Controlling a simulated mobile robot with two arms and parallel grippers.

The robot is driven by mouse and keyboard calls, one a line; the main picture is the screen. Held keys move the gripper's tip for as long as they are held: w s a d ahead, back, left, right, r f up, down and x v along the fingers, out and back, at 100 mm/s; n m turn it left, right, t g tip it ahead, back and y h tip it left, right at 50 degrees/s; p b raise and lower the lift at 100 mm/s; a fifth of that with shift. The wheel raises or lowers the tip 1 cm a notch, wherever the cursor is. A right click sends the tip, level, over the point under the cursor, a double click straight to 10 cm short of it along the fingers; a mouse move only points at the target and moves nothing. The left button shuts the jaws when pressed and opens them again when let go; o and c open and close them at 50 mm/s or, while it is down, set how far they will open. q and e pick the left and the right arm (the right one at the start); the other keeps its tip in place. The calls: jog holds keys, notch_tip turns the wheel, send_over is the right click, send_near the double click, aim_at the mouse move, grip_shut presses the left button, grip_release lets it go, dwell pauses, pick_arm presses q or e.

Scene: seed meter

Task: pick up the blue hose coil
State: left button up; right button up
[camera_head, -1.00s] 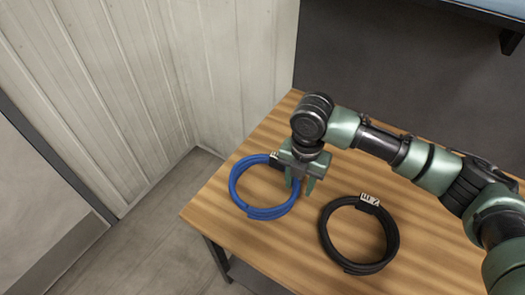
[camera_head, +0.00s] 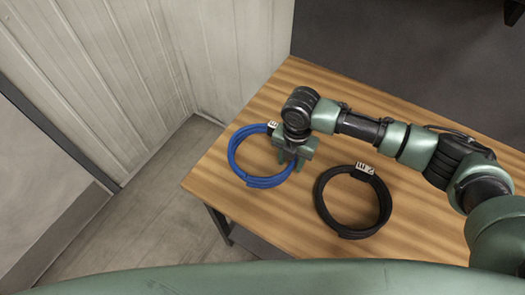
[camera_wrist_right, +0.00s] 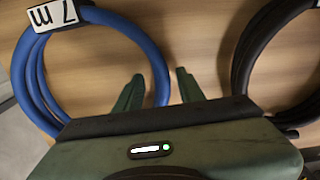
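The blue hose coil (camera_head: 235,165) lies flat on the wooden table (camera_head: 225,195), near its left corner. Its white tag shows in the right wrist view, reading "7 m", at the top left of the coil (camera_wrist_right: 152,48). My right gripper (camera_head: 291,162) is at the coil's right side and hides part of it in the head view. In the right wrist view the right gripper (camera_wrist_right: 160,76) is open, with the coil's right side between its two fingertips. I cannot tell whether the fingers touch the hose. My left gripper is not in view.
A black hose coil (camera_head: 384,207) with a white tag lies on the table right of the blue one; it also shows in the right wrist view (camera_wrist_right: 243,58). A light panelled wall (camera_head: 150,80) stands beyond the table's left side. Bare table lies between the coils.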

grip_shut()
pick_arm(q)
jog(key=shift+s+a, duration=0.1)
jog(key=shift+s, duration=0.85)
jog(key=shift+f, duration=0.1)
pick_arm(e)
jog(key=shift+r, duration=0.2)
